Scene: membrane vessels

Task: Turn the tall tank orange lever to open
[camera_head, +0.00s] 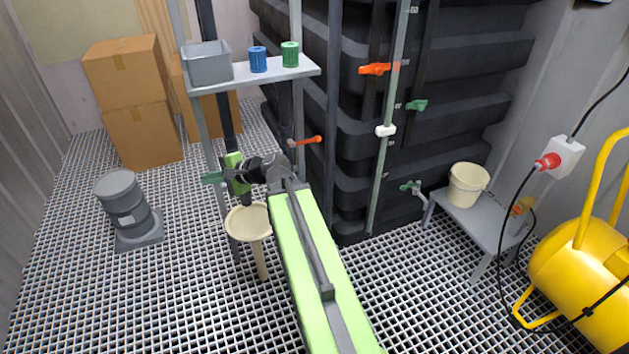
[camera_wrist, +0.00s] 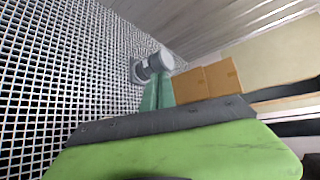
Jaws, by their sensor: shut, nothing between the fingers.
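A tall black ribbed tank (camera_head: 350,105) stands at the back centre. One orange lever (camera_head: 378,69) sits high on its front, roughly level, beside a greenish upright tube (camera_head: 391,105). A second orange lever (camera_head: 305,141) sticks out to the right on a pipe left of the tank, nearer my arm. My gripper (camera_head: 209,179) is at the left of both levers, pointing left, away from the tank, and touches neither. Its teal fingers are together and empty in the wrist view (camera_wrist: 158,92). No orange lever shows in the wrist view.
A shelf (camera_head: 272,72) with a grey bin (camera_head: 206,62) and blue and green cups stands above my gripper. A cream funnel (camera_head: 248,221) is below it. A grey drum (camera_head: 124,202) and cartons (camera_head: 130,100) stand left. A bucket (camera_head: 467,185) and yellow machine (camera_head: 580,270) are right.

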